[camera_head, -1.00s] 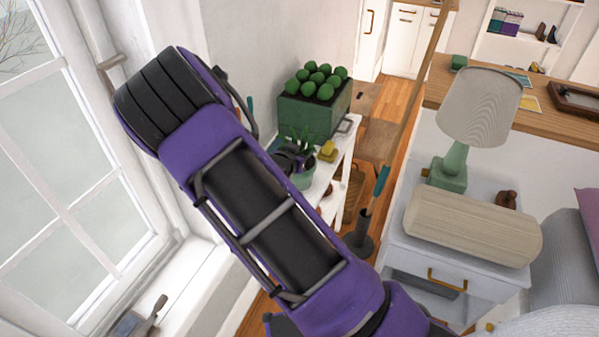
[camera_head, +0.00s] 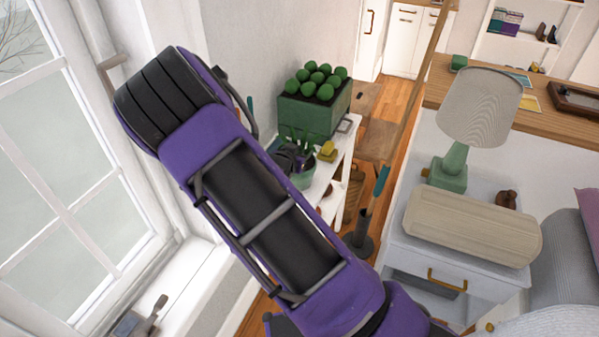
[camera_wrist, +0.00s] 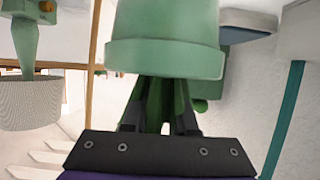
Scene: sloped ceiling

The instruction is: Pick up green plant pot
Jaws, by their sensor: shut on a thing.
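The green plant pot (camera_head: 304,179) is on or just above the white shelf unit in the head view, partly hidden behind my arm. Thin green leaves stand up from it. In the wrist view the pot (camera_wrist: 165,30) fills the top middle, upside down, with its thick rim towards me. In the head view my gripper (camera_head: 290,158) shows as a small dark shape at the pot's top. I cannot tell whether the pot touches the shelf.
A larger green planter (camera_head: 312,117) with round green plants stands just behind the pot. Yellow objects (camera_head: 327,151) sit to its right on the white shelf unit (camera_head: 340,170). A window is at the left. A green lamp (camera_head: 452,165) stands on a nightstand at the right.

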